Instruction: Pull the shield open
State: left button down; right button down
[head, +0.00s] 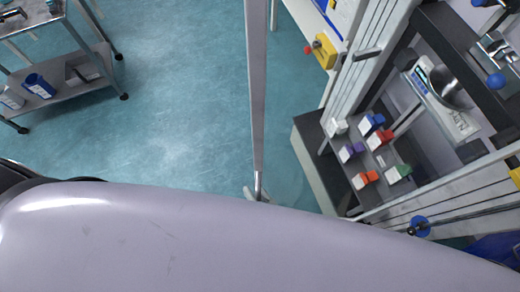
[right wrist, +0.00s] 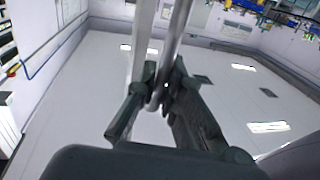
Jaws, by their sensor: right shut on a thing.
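The shield shows in the head view as a long pale upright frame bar (head: 257,90) that runs down the middle. Its lower end disappears behind a large smooth lavender surface, which looks like part of my own arm. In the right wrist view, a pale frame bar (right wrist: 143,40) stands beside a round grey handle bar (right wrist: 176,35). My right gripper (right wrist: 160,88) is shut around the lower part of the handle bar, with one dark finger on each side. In the head view most of this gripper is hidden. My left gripper is not in view.
A bench (head: 310,130) at the right carries several small boxes with coloured parts, behind aluminium posts. A scale-like device (head: 440,100) stands farther right. A metal trolley (head: 80,80) with a blue container stands at upper left. The blue floor between is clear.

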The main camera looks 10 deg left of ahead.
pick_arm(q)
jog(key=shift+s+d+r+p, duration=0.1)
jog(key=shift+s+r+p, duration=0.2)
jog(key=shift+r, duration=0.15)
pick_arm(e)
jog(key=s+d+n+g+y, duration=0.2)
jog(key=s+d+g, duration=0.1)
jog(key=s, duration=0.5)
jog(key=shift+d, duration=0.15)
jog(key=shift+s+r, duration=0.1)
jog(key=c, duration=2)
grip_release()
jog(key=shift+o, duration=0.2)
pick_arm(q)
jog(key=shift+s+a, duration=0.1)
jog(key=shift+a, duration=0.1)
